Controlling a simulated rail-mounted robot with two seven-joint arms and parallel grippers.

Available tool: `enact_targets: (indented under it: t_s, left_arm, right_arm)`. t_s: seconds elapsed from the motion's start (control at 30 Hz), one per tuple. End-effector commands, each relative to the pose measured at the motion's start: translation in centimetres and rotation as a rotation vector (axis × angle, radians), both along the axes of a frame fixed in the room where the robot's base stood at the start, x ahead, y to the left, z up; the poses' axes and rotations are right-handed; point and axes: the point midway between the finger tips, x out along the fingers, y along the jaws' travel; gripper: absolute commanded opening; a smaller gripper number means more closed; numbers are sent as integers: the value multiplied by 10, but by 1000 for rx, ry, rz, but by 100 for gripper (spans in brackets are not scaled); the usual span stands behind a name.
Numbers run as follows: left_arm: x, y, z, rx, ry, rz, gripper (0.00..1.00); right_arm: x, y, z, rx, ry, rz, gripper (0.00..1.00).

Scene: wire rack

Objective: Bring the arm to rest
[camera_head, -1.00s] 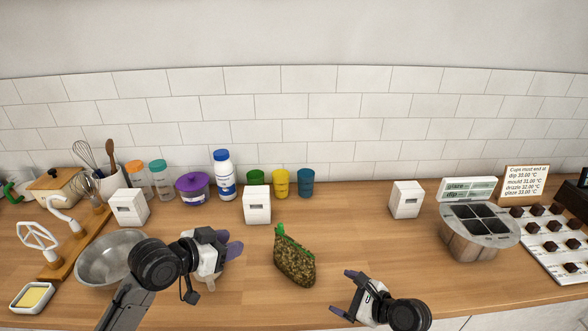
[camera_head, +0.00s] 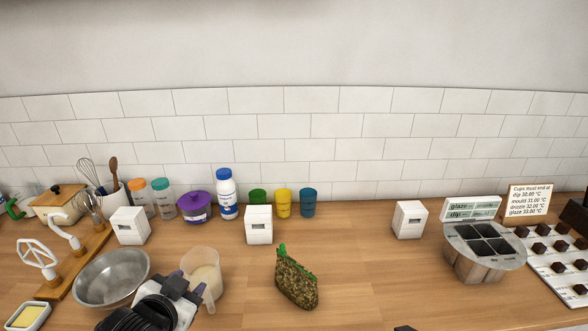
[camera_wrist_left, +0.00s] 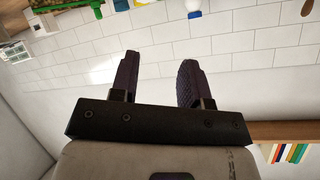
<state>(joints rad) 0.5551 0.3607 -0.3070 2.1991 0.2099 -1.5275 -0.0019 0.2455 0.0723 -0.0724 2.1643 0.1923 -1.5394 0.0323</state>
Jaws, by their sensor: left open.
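My left gripper (camera_head: 188,285) is low in the head view, in front of a clear measuring jug (camera_head: 207,264) with pale contents. In the left wrist view its two dark fingers (camera_wrist_left: 159,62) stand apart with nothing between them, and the tiled wall lies beyond them. The gripper overlaps the jug in the picture; whether they touch I cannot tell. Only a small dark bit of my right arm (camera_head: 405,328) shows at the bottom edge; its gripper is out of view.
A metal bowl (camera_head: 112,277) stands left of the jug. A green-topped patterned bag (camera_head: 296,282) stands to the right on the wooden counter (camera_head: 370,265). White boxes (camera_head: 259,225), bottles and cups line the back. A metal container (camera_head: 484,251) is at the right.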

Motion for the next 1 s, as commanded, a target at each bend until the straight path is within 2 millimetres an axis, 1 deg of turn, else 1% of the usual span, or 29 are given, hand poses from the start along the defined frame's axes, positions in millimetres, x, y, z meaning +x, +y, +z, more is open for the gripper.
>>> enact_targets:
  t_s: [0.03,0.17,0.27,0.3,0.37,0.4,0.47,0.5,0.63,0.7,0.8,1.0]
  left_arm:
    - [-13,2,-13,-8,14,23,43]
    - [-46,10,-48,-28,57,89,43]
    - [-77,15,-81,-51,110,134,43]
    - [-91,16,-95,-61,135,149,43]
    - [-112,19,-118,-78,183,171,43]
    - [-127,19,-134,-90,221,182,43]
    - [-151,19,-159,-108,288,195,43]
    - [-167,19,-175,-118,334,204,43]
    - [-215,19,-223,-137,484,233,43]
    - [-238,17,-242,-142,552,243,43]
    - [-269,15,-265,-145,637,253,43]
    - [-327,12,-298,-137,786,267,43]
  right_arm:
    - [-15,-4,-5,-44,2,0,88]
    - [-52,-12,-20,-112,25,-32,88]
    - [-84,-18,-35,-145,54,-53,88]
    - [-98,-19,-42,-157,68,-57,88]
    - [-119,-20,-53,-169,95,-59,88]
    - [-133,-20,-62,-174,120,-56,88]
    - [-155,-19,-75,-176,160,-47,88]
    - [-168,-18,-85,-176,192,-40,88]
    - [-208,-17,-116,-182,299,-23,88]
    - [-226,-18,-129,-185,349,-17,88]
    - [-249,-18,-144,-188,410,-10,88]
    - [-292,-18,-167,-190,517,0,88]
